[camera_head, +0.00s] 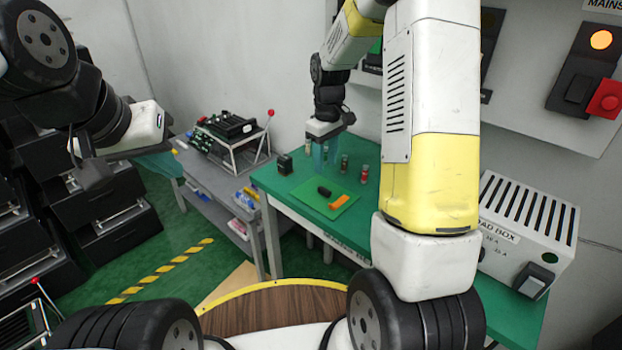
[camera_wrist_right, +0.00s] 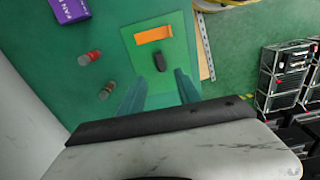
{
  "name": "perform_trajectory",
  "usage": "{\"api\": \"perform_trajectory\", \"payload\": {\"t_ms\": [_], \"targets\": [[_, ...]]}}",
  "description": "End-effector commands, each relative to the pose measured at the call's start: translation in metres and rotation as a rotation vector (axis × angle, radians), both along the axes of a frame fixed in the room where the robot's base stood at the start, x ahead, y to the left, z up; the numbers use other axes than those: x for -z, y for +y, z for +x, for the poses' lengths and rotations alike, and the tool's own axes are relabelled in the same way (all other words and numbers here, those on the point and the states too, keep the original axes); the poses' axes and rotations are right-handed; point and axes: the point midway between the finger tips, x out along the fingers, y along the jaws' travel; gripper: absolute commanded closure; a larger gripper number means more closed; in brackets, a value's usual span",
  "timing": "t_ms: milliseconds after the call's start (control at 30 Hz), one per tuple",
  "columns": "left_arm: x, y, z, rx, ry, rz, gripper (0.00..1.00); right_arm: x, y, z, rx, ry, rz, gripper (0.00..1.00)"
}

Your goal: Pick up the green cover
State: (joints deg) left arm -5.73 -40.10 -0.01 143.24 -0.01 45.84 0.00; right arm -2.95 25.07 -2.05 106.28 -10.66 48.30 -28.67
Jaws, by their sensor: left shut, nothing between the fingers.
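I cannot make out a separate green cover for certain. A flat green sheet (camera_head: 318,207) lies on the green table, also in the right wrist view (camera_wrist_right: 181,55). A black piece (camera_head: 324,191) and an orange piece (camera_head: 339,202) lie on it. A small green part (camera_head: 376,46) shows on the wall panel, partly hidden by my arm. My right gripper (camera_head: 324,160) is open above the table behind the sheet. In the right wrist view (camera_wrist_right: 160,76) its fingers point toward the sheet and black piece (camera_wrist_right: 160,62), with nothing held. My left gripper (camera_head: 88,168) is shut and empty, off the table at left.
A black block (camera_head: 285,164) is at the table's left. A white load box (camera_head: 525,232) stands at the right. A grey shelf bench (camera_head: 205,170) and black bins (camera_head: 120,230) are at left.

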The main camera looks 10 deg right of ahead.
Motion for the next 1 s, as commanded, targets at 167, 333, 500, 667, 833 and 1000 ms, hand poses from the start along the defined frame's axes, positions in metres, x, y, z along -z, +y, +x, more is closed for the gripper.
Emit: {"api": "perform_trajectory", "payload": {"t_ms": [167, 333, 500, 667, 833, 1000], "targets": [[0.000, 0.000, 0.000, 0.000, 0.000, 0.000, 1.00, 0.020, -0.001, 0.005, -0.023, 0.020, -0.008, 0.60], [0.000, 0.000, 0.000, 0.000, 0.000, 0.000, 1.00, 0.038, -0.001, 0.004, -0.022, 0.021, -0.007, 0.60], [0.000, 0.000, 0.000, 0.000, 0.000, 0.000, 1.00, 0.061, -0.001, -0.001, -0.022, 0.023, -0.008, 0.60], [0.000, 0.000, 0.000, 0.000, 0.000, 0.000, 1.00, 0.083, -0.001, -0.003, -0.021, 0.021, -0.007, 0.60], [0.000, 0.000, 0.000, 0.000, 0.000, 0.000, 1.00, 0.091, -0.001, -0.002, -0.021, 0.018, -0.006, 0.60], [0.000, 0.000, 0.000, 0.000, 0.000, 0.000, 1.00, 0.091, -0.001, -0.002, -0.021, 0.017, -0.007, 0.60]]}}
